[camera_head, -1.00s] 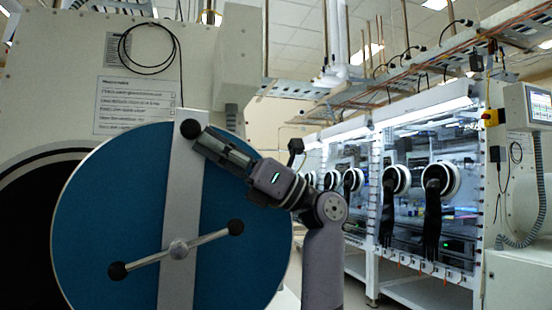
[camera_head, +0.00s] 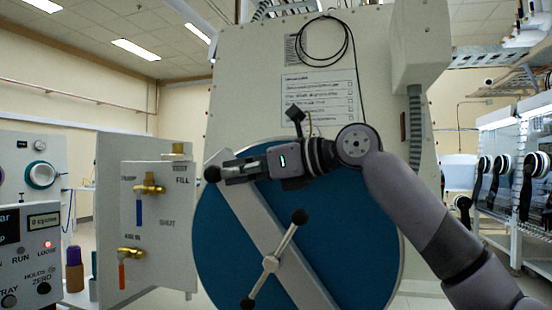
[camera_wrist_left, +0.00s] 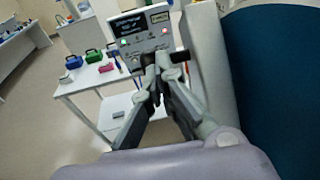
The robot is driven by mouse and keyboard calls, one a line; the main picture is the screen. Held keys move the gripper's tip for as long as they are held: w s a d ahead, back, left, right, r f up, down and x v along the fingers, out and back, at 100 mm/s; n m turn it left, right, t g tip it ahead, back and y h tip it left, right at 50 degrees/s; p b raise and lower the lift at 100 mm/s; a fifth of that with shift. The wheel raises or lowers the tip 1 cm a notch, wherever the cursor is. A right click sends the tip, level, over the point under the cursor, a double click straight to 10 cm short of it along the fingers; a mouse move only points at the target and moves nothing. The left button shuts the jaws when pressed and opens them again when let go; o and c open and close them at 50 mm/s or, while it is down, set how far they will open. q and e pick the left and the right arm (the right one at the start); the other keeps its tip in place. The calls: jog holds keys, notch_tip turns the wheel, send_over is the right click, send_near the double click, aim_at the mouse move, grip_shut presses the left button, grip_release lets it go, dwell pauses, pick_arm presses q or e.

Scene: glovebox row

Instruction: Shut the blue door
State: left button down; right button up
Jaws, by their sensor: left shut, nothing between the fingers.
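The round blue door (camera_head: 345,235) is in front of the pale cabinet wall, with a grey bar (camera_head: 262,215) slanting across it. A black knob (camera_head: 212,174) is at the bar's upper left end, and a two-knobbed handle (camera_head: 271,264) is at the door's middle. My left gripper (camera_head: 228,174) is shut and empty, its tips right beside the bar-end knob; I cannot tell if they touch. In the left wrist view the fingertips (camera_wrist_left: 157,68) are just left of that knob (camera_wrist_left: 180,57), and the door (camera_wrist_left: 285,85) is at right. The port behind the door is hidden. My right gripper is not in view.
At left, a valve panel (camera_head: 160,225) stands close to the door's edge, with a control console (camera_head: 30,235) farther left. A sheet of text (camera_head: 320,97) and a looped cable are above the door. Other gloveboxes (camera_head: 515,175) stand at right.

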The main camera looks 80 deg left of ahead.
pick_arm(q)
jog(key=shift+s+f, duration=0.3)
jog(key=shift+f, duration=0.1)
jog(key=v, duration=1.2)
jog(key=shift+w+r, duration=0.25)
jog(key=shift+r, duration=0.1)
